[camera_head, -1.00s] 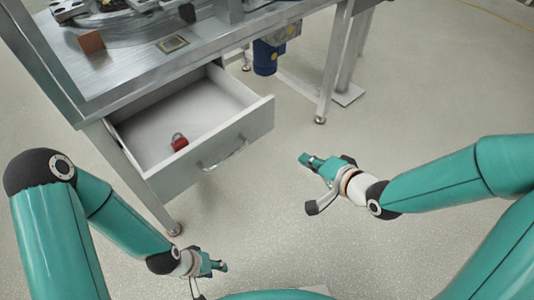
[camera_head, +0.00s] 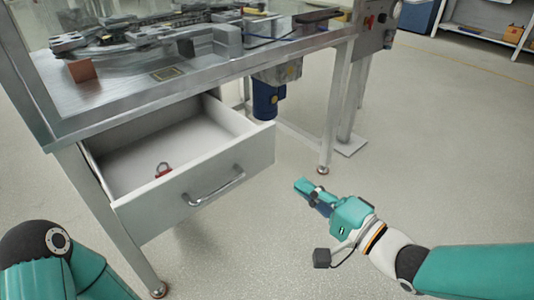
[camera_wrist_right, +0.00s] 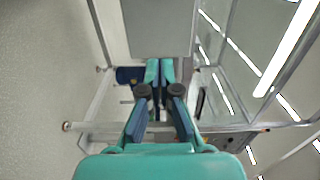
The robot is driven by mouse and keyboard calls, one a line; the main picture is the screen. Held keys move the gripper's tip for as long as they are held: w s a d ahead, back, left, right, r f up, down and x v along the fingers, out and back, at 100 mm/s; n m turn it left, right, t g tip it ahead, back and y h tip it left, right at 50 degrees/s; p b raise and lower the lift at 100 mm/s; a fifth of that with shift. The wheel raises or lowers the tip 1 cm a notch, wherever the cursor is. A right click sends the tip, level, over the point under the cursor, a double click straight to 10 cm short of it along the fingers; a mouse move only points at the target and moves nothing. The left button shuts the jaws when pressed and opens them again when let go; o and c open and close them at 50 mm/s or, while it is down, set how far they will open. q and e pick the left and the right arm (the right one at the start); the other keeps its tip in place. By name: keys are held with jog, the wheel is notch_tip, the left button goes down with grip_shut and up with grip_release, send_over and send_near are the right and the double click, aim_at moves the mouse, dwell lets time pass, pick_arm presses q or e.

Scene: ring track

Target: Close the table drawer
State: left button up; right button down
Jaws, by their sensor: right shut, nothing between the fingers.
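The table drawer (camera_head: 205,180) is pulled out under the metal table (camera_head: 150,98), with its front panel and curved metal handle (camera_head: 214,188) facing me. A red padlock (camera_head: 162,171) lies inside the drawer. My right gripper (camera_head: 301,186) is shut and empty, to the right of the drawer front and apart from it. In the right wrist view, its fingertips (camera_wrist_right: 160,66) are together, and a grey panel (camera_wrist_right: 158,28) shows ahead of them; I cannot tell whether it is the drawer. My left gripper is out of view; only part of my left arm shows at lower left.
A blue motor (camera_head: 267,98) hangs under the table behind the drawer. Table legs (camera_head: 330,120) stand right of it. An orange-brown block (camera_head: 82,70) and track parts sit on the tabletop. The floor (camera_head: 440,160) at right is open.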

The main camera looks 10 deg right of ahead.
aim_at(259, 154)
jog(key=p+x, duration=0.1)
jog(key=x, duration=1)
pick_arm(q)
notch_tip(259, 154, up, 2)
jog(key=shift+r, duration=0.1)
pick_arm(e)
jog(key=shift+w+a, duration=0.15)
jog(key=shift+w, duration=0.1)
jog(key=shift+w, duration=0.1)
